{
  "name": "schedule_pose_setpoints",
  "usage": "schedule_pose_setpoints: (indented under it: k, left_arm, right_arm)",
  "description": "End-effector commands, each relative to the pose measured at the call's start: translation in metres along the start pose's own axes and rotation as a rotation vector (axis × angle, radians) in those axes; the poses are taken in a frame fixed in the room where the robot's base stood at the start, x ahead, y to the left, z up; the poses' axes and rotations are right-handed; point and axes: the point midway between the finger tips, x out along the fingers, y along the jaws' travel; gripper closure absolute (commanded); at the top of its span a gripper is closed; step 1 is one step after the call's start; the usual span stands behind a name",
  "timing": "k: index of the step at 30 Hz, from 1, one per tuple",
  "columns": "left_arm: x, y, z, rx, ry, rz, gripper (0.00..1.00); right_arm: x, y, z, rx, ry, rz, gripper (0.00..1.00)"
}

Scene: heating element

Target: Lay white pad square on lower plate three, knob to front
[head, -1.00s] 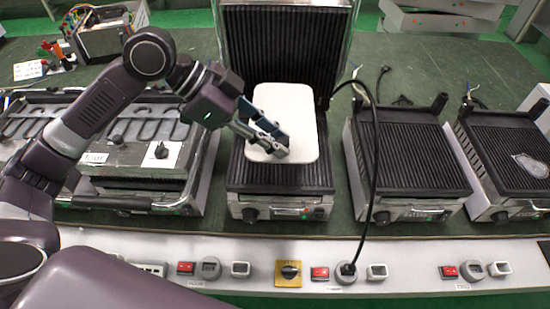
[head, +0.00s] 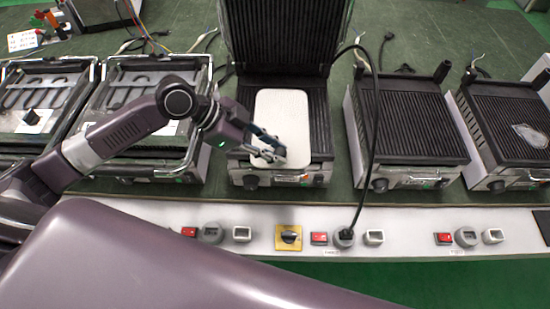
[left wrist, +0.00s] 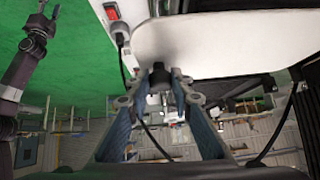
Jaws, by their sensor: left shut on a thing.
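The white pad (head: 284,115) is a flat, rounded rectangle over the lower plate (head: 320,125) of the middle grill, third from the left. It looks nearly square with the plate, a little left of its middle. I cannot tell whether it touches the ribs. My left gripper (head: 276,152) is at the pad's front end, shut on its dark knob (left wrist: 158,76). The left wrist view also shows the pad (left wrist: 215,42) close by. My right gripper (left wrist: 38,32) shows small at the far left there; its jaws are unclear.
The ribbed upper plate (head: 285,35) of the middle grill stands open behind the pad. A black cable (head: 374,130) hangs along its right side to a socket (head: 343,238). Other grills (head: 410,120) stand on both sides. The front panel (head: 400,215) carries switches.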

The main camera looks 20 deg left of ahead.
Motion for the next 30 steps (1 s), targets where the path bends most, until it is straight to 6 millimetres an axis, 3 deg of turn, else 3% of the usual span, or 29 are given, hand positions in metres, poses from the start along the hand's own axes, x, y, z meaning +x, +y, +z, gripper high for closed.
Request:
schedule_pose_setpoints:
  k: [9,16,17,21,30]
  left_arm:
    - [0.027,0.003,0.027,-0.002,0.001,0.000,1.00]
    - [0.030,0.002,0.029,0.002,0.002,-0.002,1.00]
    - [0.030,0.003,0.030,-0.001,-0.001,0.001,0.76]
    - [0.030,0.003,0.030,-0.001,-0.001,0.001,0.62]
    - [0.028,0.003,0.030,-0.001,-0.001,0.000,0.62]
  right_arm:
    - [-0.003,0.001,-0.001,0.000,0.001,0.001,0.60]
    - [-0.003,0.001,-0.001,0.001,0.002,0.001,0.60]
    - [-0.003,0.001,-0.001,0.001,0.001,0.001,0.60]
    - [-0.003,0.001,-0.001,0.001,0.001,0.001,0.60]
    - [-0.002,0.001,-0.001,0.002,0.001,0.001,0.60]
